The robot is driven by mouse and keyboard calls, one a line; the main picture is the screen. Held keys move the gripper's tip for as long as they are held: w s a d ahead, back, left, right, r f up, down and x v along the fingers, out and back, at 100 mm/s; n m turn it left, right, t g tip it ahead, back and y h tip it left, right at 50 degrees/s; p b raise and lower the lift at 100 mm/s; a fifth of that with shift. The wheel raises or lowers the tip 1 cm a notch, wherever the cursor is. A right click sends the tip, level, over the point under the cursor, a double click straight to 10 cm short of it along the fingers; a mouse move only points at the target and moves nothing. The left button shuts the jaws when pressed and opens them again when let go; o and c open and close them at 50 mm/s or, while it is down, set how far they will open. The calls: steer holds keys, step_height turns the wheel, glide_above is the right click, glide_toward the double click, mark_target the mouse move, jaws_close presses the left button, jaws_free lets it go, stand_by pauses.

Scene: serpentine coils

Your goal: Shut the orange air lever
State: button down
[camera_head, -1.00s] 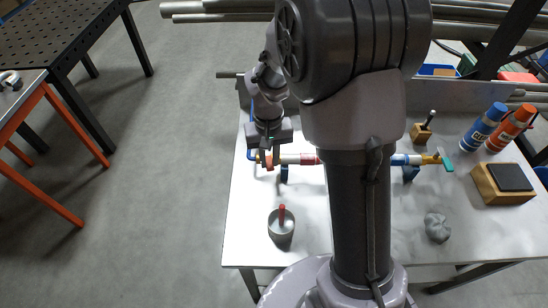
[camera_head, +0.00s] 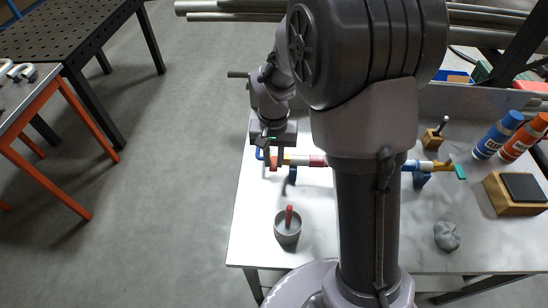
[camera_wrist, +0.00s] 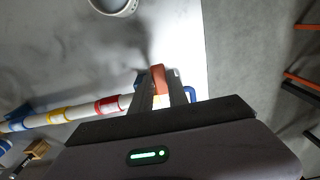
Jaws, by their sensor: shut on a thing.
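The orange air lever (camera_head: 274,164) is at the left end of a banded pipe (camera_head: 315,161) on the white bench. In the wrist view the lever (camera_wrist: 158,74) stands between my two fingertips. My gripper (camera_head: 272,154) points down over this end of the pipe. In the wrist view my gripper (camera_wrist: 161,88) is shut on the lever, with a finger on each side. The fingers hide the lever's lower part and its joint with the pipe. A teal lever (camera_head: 460,172) is at the pipe's right end.
A grey cup (camera_head: 288,230) with a red-handled thing stands in front of the pipe. A grey lump (camera_head: 447,236), a wooden block with a dark pad (camera_head: 522,187) and blue and orange cans (camera_head: 497,135) are to the right. My arm hides the pipe's middle.

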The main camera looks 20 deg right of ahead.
mark_target(274, 163)
steer(key=c, duration=1.3)
jaws_free()
step_height(274, 163, up, 18)
steer(key=p, duration=0.5)
steer(key=shift+f, duration=0.25)
